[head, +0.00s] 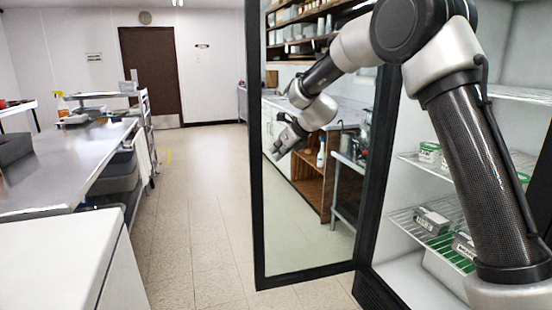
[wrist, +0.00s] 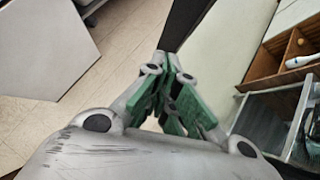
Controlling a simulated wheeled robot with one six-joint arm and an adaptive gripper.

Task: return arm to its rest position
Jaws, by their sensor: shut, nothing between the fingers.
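My arm reaches up from the lower right of the head view and bends over to the left. My gripper (head: 282,147) hangs in front of the glass door, pointing down and left. In the wrist view, my gripper (wrist: 176,115) has its green-padded fingers together, with nothing held between them. The tiled floor and the door's dark frame show beyond the fingertips.
A glass door (head: 310,240) with a dark frame stands open at the centre. Right of it is a cabinet with wire shelves (head: 412,212) holding boxes. A steel counter (head: 70,160) and a white worktop (head: 60,255) stand left. The floor aisle (head: 195,200) is clear.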

